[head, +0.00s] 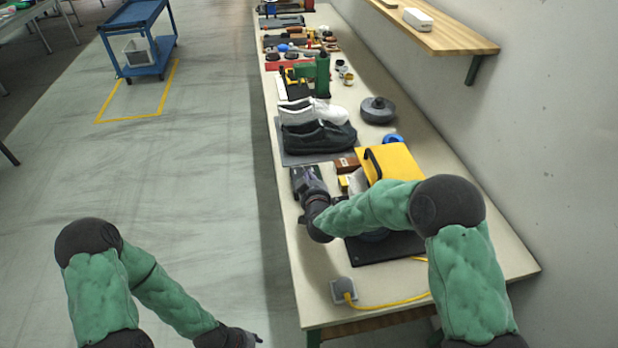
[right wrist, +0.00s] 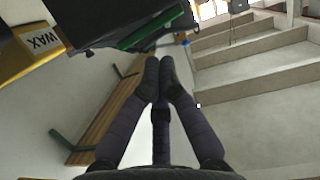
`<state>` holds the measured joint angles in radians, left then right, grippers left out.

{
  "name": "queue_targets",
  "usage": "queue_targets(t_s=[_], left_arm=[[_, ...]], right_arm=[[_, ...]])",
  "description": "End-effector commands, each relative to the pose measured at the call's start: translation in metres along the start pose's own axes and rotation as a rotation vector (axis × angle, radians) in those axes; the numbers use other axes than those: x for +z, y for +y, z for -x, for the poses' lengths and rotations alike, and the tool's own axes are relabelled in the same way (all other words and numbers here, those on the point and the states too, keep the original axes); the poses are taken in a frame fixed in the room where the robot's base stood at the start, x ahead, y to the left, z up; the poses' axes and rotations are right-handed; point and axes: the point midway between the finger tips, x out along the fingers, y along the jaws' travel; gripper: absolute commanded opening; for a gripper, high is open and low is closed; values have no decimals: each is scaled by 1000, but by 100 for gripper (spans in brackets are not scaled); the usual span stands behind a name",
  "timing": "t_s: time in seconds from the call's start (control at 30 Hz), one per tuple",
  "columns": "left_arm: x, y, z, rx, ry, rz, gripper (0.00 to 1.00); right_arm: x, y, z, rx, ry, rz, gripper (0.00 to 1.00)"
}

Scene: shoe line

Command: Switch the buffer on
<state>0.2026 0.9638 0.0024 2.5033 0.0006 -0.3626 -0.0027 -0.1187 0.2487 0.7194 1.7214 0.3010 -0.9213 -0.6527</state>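The yellow-hooded machine (head: 398,160), which I take to be the buffer, stands on a dark base plate (head: 385,249) on the bench, partly hidden behind my right arm. A yellow cord runs from near it to a small grey box (head: 344,290) at the bench's front; I cannot make out a switch position. My right gripper (head: 303,174) is over the bench's left side, left of the machine. In the right wrist view its fingers (right wrist: 161,88) meet near the tips with nothing visible between them. My left gripper (head: 250,340) is low at the bottom edge, off the bench.
A small brown box (head: 346,164) is close by. A wall shelf (head: 440,32) is at right. The bench's front left is clear.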

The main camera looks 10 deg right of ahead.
Motion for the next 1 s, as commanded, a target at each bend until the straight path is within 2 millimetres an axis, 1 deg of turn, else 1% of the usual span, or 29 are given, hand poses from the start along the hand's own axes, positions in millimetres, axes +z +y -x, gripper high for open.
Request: queue_targets(t_s=[0.03, 0.13, 0.57, 0.67, 0.83, 1.0], left_arm=[[0, -1, -3, 0, 0, 0, 40], [0, -1, -4, 0, 0, 0, 40], [0, -2, -5, 0, 0, 0, 40], [-1, -5, -13, 0, 0, 0, 40], [-1, -11, -30, 0, 0, 0, 40], [-1, -9, -26, 0, 0, 0, 40]], right_arm=[[6, 0, -1, 0, -1, 0, 0], [9, 0, -2, -1, 1, 1, 0], [11, 0, -3, -2, 2, -6, 0], [16, 2, -4, -10, 3, -44, 0], [24, 5, -6, -38, 4, -157, 0], [20, 4, -5, -42, 2, -163, 0]])
